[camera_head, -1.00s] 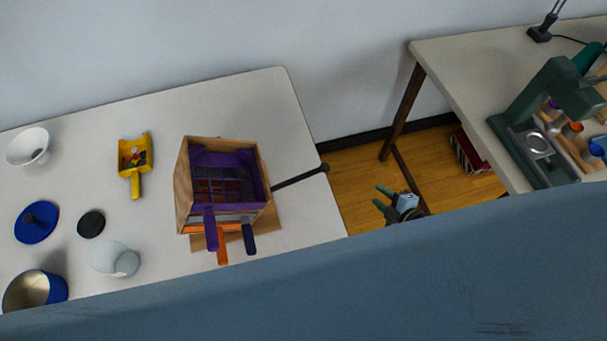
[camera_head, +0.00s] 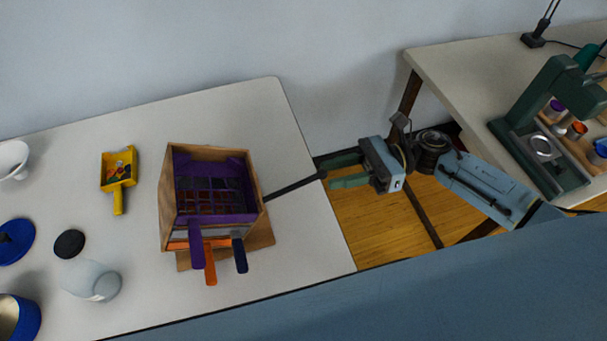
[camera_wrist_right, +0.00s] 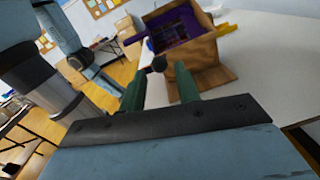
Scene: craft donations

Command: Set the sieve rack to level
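The sieve rack (camera_head: 212,200) is a wooden box on a flat wooden board, on the left table. It holds a purple sieve, with purple, orange and dark blue handles at its front. The box looks somewhat tilted against its board. A dark lever (camera_head: 293,187) with a round knob sticks out to the right, past the table edge. My right gripper (camera_head: 328,173) is open at the knob. In the right wrist view the knob (camera_wrist_right: 159,63) shows between and just beyond the green fingertips, not gripped; contact cannot be told. My left gripper is not seen.
A yellow scoop (camera_head: 118,176), a black disc (camera_head: 69,243), a translucent jar (camera_head: 91,281) and a blue lid (camera_head: 15,241) lie left of the rack. A second table (camera_head: 470,75) with a green press (camera_head: 545,130) stands right. Open floor lies between the tables.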

